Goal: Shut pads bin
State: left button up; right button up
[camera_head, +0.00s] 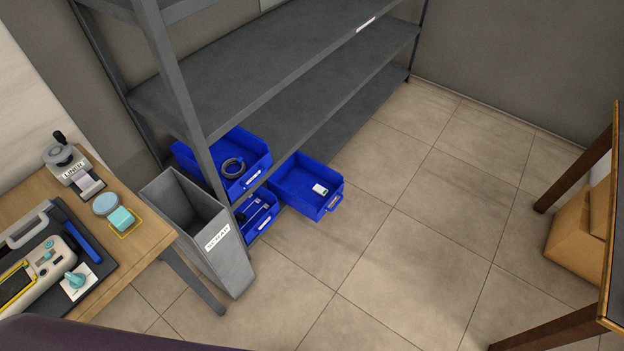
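A blue bin (323,213) juts out from the lowest level of the grey shelf rack (260,70) over the floor. It is open at the top and holds one small white and green item (320,189). Its label is too small to read, so I cannot tell for sure that it is the pads bin. A second blue bin (265,229) beside it on the left holds thin items. A third blue bin (257,160) above holds a coiled dark cable (232,167). Neither of my grippers is in view.
A grey scrap bin (233,262) stands left of the blue bins, against a wooden workbench (143,243) carrying devices. A dark-topped table (606,262) and a cardboard box (573,240) are at the right. The tiled floor (400,240) between is clear.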

aim_at(294, 182)
jog(key=i+u, duration=0.1)
jog(key=u, duration=0.35)
jog(key=i+l+u, duration=0.1)
jog(key=u, duration=0.35)
jog(key=l+u, duration=0.2)
jog(key=u, duration=0.25)
jog(key=i+l+u, duration=0.1)
jog(key=l, duration=0.3)
jog(key=i+l+u, duration=0.15)
jog(key=l, duration=0.3)
jog(key=i+l+u, duration=0.1)
jog(key=l, duration=0.3)
jog(key=l+u, duration=0.15)
jog(key=l, duration=0.3)
jog(key=i, duration=0.05)
